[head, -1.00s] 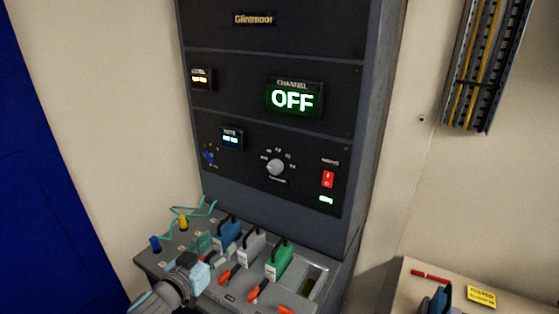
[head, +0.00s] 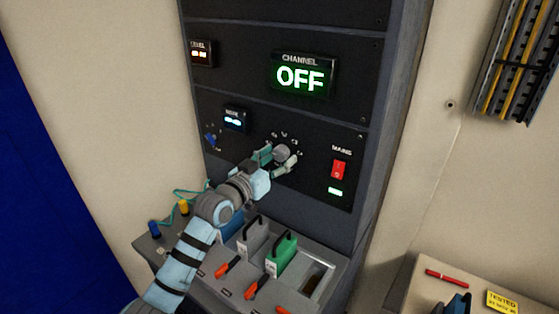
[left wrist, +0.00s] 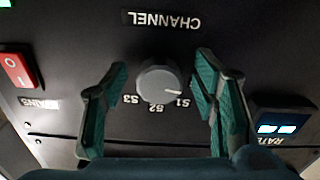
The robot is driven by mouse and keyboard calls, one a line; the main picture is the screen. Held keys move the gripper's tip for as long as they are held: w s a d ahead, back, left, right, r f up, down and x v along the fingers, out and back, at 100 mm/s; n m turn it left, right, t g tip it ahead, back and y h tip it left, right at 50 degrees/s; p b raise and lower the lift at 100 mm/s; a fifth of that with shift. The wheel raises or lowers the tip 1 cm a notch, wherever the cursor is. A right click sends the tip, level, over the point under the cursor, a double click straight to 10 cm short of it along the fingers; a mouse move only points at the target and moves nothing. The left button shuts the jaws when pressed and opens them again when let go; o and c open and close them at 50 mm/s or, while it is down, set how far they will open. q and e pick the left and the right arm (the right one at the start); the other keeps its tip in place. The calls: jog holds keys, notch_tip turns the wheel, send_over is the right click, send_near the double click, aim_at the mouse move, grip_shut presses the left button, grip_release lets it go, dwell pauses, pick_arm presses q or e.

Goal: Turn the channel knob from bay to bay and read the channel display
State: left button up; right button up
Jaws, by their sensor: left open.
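The grey round channel knob (head: 281,153) sits on the black rack panel, with position marks around it. In the left wrist view the knob (left wrist: 159,80) shows a white pointer line, and the marks S1, S2 and S3 are readable. My left gripper (head: 277,163) is open at the knob; in the left wrist view its two green-padded fingers (left wrist: 163,100) stand on either side of it, with gaps to both. The channel display (head: 302,78) above reads OFF in green. My right gripper is out of view.
A red mains switch (head: 339,170) is right of the knob, and a small blue knob (head: 211,140) and a lit rate display (head: 235,120) are left. Below, a sloped desk holds a green handled module (head: 282,254) and orange levers. A side bench (head: 425,296) stands at right.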

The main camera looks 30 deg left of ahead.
pick_arm(q)
jog(key=shift+w, duration=0.45)
jog(key=shift+s+r, duration=0.3)
jog(key=shift+s, duration=0.1)
jog(key=shift+c, duration=1)
jog(key=shift+w+f, duration=0.1)
jog(key=c, duration=1)
jog(key=shift+o, duration=0.2)
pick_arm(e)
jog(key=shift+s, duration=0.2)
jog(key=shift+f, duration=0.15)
pick_arm(q)
jog(key=m+b, duration=0.2)
jog(key=m, duration=0.1)
jog(key=shift+f, duration=0.1)
jog(key=shift+a+m+b, duration=0.1)
jog(key=shift+m+b, duration=0.7)
jog(key=shift+m, duration=1.6)
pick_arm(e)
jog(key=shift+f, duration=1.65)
